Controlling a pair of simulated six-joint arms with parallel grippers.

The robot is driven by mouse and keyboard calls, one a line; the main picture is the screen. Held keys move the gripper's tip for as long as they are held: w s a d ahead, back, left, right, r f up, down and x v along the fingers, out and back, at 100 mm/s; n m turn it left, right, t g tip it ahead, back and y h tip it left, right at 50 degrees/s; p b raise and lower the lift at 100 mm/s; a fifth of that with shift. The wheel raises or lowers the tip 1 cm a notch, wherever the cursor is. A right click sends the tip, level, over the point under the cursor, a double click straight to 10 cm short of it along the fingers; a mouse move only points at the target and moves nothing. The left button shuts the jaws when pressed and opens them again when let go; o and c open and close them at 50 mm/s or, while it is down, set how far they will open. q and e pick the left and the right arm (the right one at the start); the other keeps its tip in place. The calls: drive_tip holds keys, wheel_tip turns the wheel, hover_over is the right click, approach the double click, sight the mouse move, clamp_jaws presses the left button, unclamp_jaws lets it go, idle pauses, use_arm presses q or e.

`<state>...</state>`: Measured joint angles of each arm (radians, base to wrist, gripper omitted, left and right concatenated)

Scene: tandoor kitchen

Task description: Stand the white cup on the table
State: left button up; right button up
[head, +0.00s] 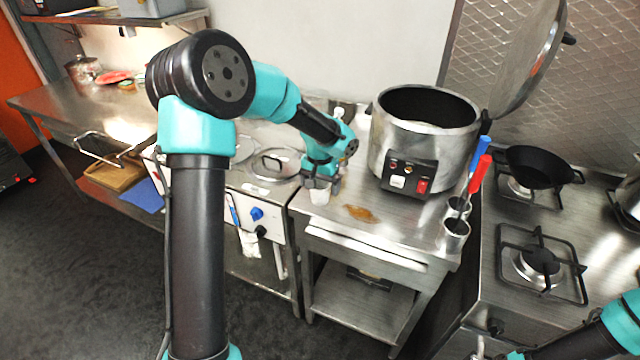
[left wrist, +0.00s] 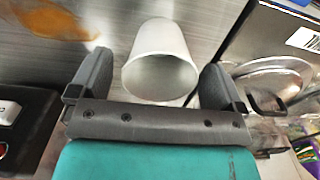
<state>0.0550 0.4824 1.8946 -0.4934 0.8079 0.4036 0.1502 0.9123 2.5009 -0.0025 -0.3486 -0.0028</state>
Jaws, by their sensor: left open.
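The white cup (head: 319,195) is on the steel table (head: 375,240), near its left edge, partly hidden by my left gripper (head: 320,182). In the left wrist view the cup (left wrist: 160,75) shows between the two fingers of my left gripper (left wrist: 155,85), with its empty mouth towards the gripper. It looks upright. The fingers are open, with a gap visible on each side of the cup. My right arm comes in at the bottom right of the head view; its fingers cannot be made out.
A large steel pot (head: 425,140) with its lid raised stands behind and right of the cup. A brown spill (head: 361,214) lies on the table in front of it. Metal cups (head: 456,232) with red and blue handles stand at the right edge. A gas stove (head: 540,262) is further right.

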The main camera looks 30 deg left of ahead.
use_arm(q)
drive_tip(key=shift+r, duration=0.1)
wheel_tip(320, 180, up, 12)
idle(0.6)
drive_tip(key=shift+r, duration=0.1)
idle(1.3)
